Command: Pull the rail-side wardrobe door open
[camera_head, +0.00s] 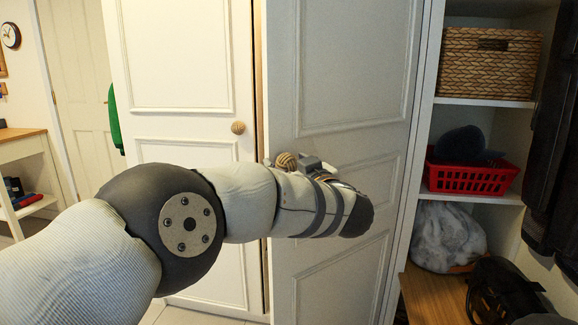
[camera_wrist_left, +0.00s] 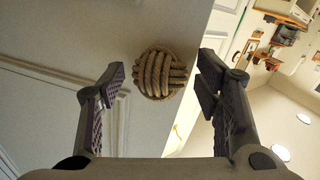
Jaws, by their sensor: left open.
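The right-hand wardrobe door (camera_head: 345,70) is pale, panelled and shaded, and stands at an angle to the white left-hand door (camera_head: 185,60), slightly ajar. A narrow gap runs between them. The right door's round woven knob (camera_head: 286,161) shows just above my left arm. In the left wrist view this knob (camera_wrist_left: 160,73) sits between the fingertips of my open left gripper (camera_wrist_left: 162,86), with space on both sides. I cannot tell how deep it is between them. In the head view my left forearm hides most of the gripper. My right gripper is out of view.
The left door has its own knob (camera_head: 238,127). Open shelves right of the doors hold a wicker basket (camera_head: 490,62) and a red basket (camera_head: 470,177). Dark coats (camera_head: 560,150) hang at the far right. A black bag (camera_head: 500,290) lies on a wooden bench (camera_head: 430,295).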

